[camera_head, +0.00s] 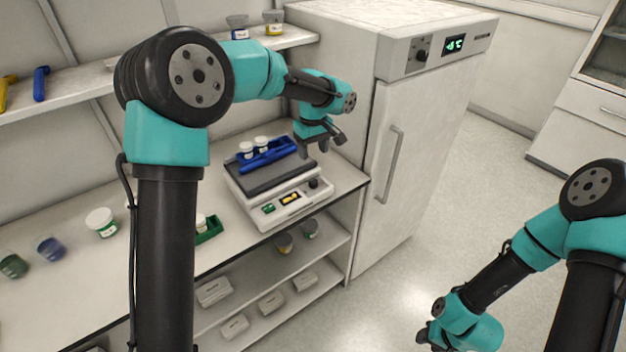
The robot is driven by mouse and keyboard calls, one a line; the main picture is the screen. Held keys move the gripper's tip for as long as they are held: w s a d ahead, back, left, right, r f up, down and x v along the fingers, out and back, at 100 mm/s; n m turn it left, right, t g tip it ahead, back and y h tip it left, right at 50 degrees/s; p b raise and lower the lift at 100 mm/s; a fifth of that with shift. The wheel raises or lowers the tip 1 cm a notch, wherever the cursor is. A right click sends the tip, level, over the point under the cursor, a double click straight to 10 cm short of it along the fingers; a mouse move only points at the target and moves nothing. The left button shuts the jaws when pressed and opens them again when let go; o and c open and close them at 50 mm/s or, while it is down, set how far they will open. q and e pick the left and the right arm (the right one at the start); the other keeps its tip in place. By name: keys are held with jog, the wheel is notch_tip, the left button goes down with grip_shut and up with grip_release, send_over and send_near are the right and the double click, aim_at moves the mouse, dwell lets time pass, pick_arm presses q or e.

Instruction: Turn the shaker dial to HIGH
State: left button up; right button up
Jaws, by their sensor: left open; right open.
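The shaker (283,203) is a white box with a dark platform on the bench. A blue rack (267,154) with two white-capped jars stands on its platform. Its front carries a green button (268,209), a small lit amber display (290,198) and a black dial (314,184) at the right end. The dial's setting is too small to read. My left gripper (318,149) is open and empty, above the right end of the shaker and apart from the dial. My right gripper (424,340) is open and empty, low over the floor at the bottom, partly hidden by its wrist.
A white fridge-like cabinet (420,150) stands close to the right of the bench. A white-lidded jar (101,222), blurred blue and green containers (48,247) and a green rack (210,230) are on the bench. A wall shelf (100,83) runs above. The floor at right is clear.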

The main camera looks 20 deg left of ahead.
aim_at(313, 181)
pick_arm(q)
notch_tip(313, 181, down, 12)
jog(key=shift+r, duration=0.1)
dwell(0.4)
jog(key=c, duration=0.9)
jog(key=shift+m, duration=0.8)
jog(key=o, duration=0.9)
